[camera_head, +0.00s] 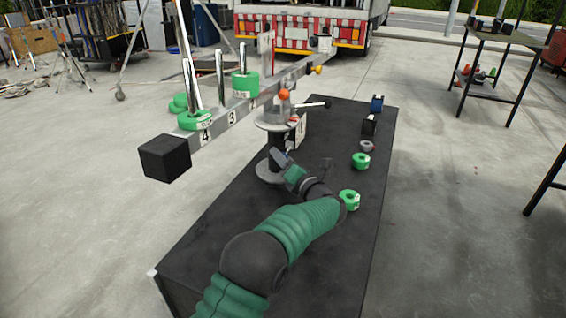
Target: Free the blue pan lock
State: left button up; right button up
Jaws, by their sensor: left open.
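A balance with a long numbered grey beam (228,118) stands on a round-plated post (270,170) on the black table. I cannot clearly make out a blue pan lock. The wrist and the small size hide what lies between the fingers. I cannot tell whether they touch the post. My right gripper is out of view.
Green ring weights sit on the beam pegs (245,83) and on the table (361,160). A black block (165,158) ends the beam, overhanging the table's left side. Orange knobs (284,94) show near the post. The table's (335,255) front right is clear.

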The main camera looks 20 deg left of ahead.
pick_arm(q)
jog(key=shift+w+a, duration=0.25)
jog(key=shift+w, duration=0.05)
jog(key=shift+d+r, duration=0.1)
grip_shut()
jog(key=shift+r, duration=0.25)
dwell(0.9)
